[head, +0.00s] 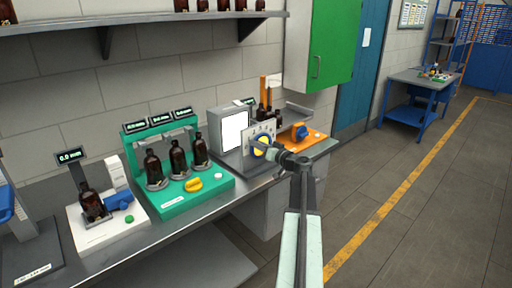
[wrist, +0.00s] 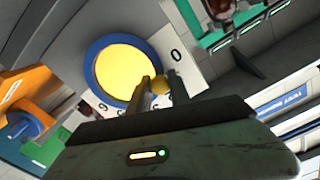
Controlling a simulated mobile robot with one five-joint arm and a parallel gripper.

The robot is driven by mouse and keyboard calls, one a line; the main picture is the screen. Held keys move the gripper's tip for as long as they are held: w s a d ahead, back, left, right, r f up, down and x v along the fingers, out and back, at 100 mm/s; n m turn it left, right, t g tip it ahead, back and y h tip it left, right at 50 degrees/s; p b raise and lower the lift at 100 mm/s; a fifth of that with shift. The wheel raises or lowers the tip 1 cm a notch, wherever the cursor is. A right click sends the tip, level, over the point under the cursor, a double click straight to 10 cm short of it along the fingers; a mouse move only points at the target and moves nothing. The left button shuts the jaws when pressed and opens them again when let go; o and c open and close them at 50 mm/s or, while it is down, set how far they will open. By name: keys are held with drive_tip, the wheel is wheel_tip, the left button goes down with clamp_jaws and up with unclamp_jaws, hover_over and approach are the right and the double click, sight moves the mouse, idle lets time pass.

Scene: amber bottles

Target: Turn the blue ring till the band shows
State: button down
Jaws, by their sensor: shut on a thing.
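The blue ring (wrist: 89,63) surrounds a round yellow face (wrist: 122,70) on a white plate (wrist: 178,57) with printed digits, among them a 0 and a 9. In the head view the blue and yellow dial (head: 260,147) sits on an upright plate on the bench. My gripper (wrist: 159,84) is at the ring's edge, its fingers shut on a small yellow knob (wrist: 160,86). The fingers hide part of the ring and plate. I cannot make out a separate band. In the head view my gripper (head: 272,152) covers the dial's right side.
A green stand (head: 215,186) with several amber bottles and a white scale unit (head: 77,219) stand left along the bench. An orange unit with a blue knob (head: 299,132) stands right of the dial. A shelf (head: 140,20) hangs above. The floor at the right is clear.

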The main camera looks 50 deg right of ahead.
drive_tip(key=shift+d+r, duration=0.15)
drive_tip(key=c, duration=1.2)
unclamp_jaws()
drive_tip(key=shift+c, duration=0.2)
drive_tip(key=shift+s, duration=0.1)
drive_tip(key=s, duration=0.7)
drive_tip(key=shift+s+a, duration=0.3)
drive_tip(key=shift+a, duration=0.05)
drive_tip(key=shift+s, duration=0.1)
